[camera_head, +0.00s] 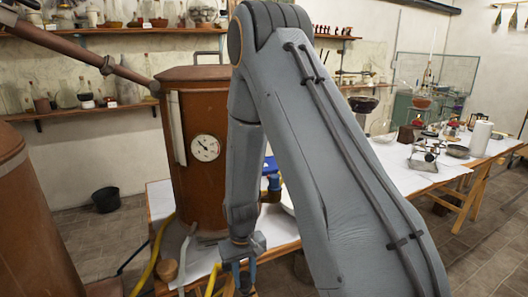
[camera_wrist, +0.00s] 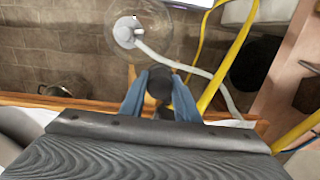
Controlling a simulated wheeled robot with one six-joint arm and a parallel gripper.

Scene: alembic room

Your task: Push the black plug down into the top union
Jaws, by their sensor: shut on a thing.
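My gripper (camera_head: 240,272) hangs low in front of the copper vessel (camera_head: 182,120), at the bottom of the head view. In the wrist view its two blue fingers (camera_wrist: 160,95) are closed on the dark, rounded black plug (camera_wrist: 160,82), one on each side. The plug cannot be made out in the head view. A round pale grey fitting (camera_wrist: 126,32) with a grey hose sits beyond the fingertips in the wrist view, at the base of something clear and round. I cannot tell whether it is the top union. Whether the plug touches anything below is hidden.
A yellow hose (camera_wrist: 215,75) and the grey hose (camera_wrist: 185,66) run close to the fingers. A wooden table edge (camera_wrist: 40,100) lies near them. A black bucket (camera_head: 106,200) stands on the floor at left. A white-covered table (camera_head: 400,160) with glassware stands at right.

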